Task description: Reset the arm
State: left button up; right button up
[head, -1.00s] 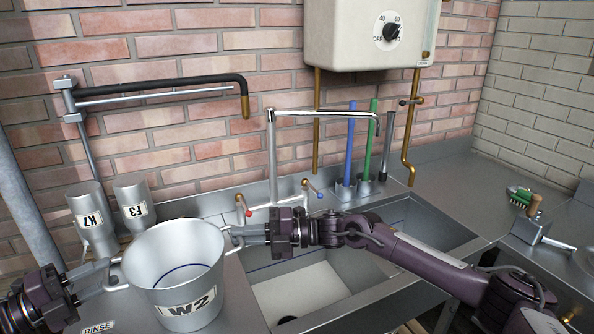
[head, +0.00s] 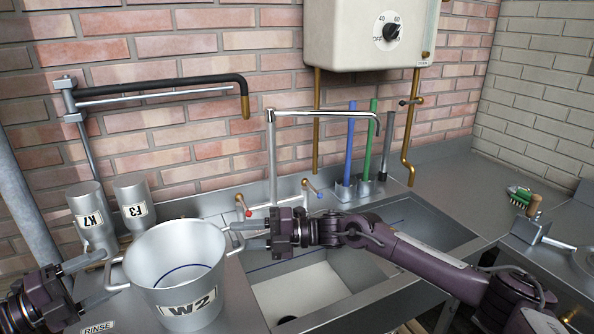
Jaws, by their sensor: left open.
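My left gripper (head: 96,278) is at the lower left, beside the left handle of the metal bucket marked W2 (head: 190,308). Its fingers are spread apart, with nothing seen between them. My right gripper (head: 240,236) is at the right of the bucket's rim, beside the bucket's right side. Its two fingers are apart, and I see nothing held between them. The bucket stands upright on the counter with a dark line inside its wall.
A sink (head: 308,298) lies right of the bucket, below my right arm, with a tap (head: 272,160) behind it. Metal canisters K7 (head: 92,215) and F3 (head: 134,205) stand behind the bucket. Upright coloured handles (head: 368,140) stand behind the sink. A green brush (head: 519,195) lies at right.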

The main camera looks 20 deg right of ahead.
jog(key=o, duration=0.8)
pick_arm(q)
jog(key=shift+s+a, duration=0.1)
jog(key=shift+a, duration=2.4)
pick_arm(e)
jog(key=shift+w+d, duration=0.1)
jog(key=shift+d, duration=2.4)
pick_arm(q)
jog(key=shift+a, duration=0.15)
pick_arm(e)
jog(key=shift+d, duration=0.15)
pick_arm(q)
jog(key=shift+s+a, duration=0.1)
jog(key=shift+a, duration=2.25)
pick_arm(e)
jog(key=shift+w+d, duration=0.1)
jog(key=shift+d, duration=2.25)
